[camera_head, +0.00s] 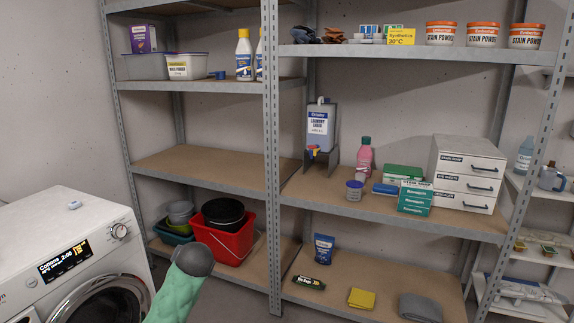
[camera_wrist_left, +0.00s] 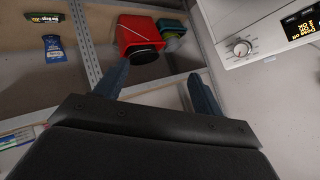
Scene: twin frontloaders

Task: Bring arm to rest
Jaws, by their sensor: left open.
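My left gripper (camera_wrist_left: 158,72) shows in the left wrist view with its two dark fingers well apart. Nothing lies between the fingertips. The red bucket (camera_wrist_left: 130,32) appears beyond the gap, with clear space seeming to separate it from the fingers. In the head view, a green arm link of mine with a dark grey rounded end rises from the bottom edge, between the white front-loader (camera_head: 75,215) and the red bucket (camera_head: 230,243). The fingers do not show in the head view. My right gripper is in neither view.
Metal shelving (camera_head: 272,150) fills the middle and right, with boxes, bottles and tubs on it. Basins (camera_head: 180,212) stand beside the bucket on the bottom shelf. In the left wrist view, the white front-loader (camera_wrist_left: 260,65) is at upper right, near one finger in the picture.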

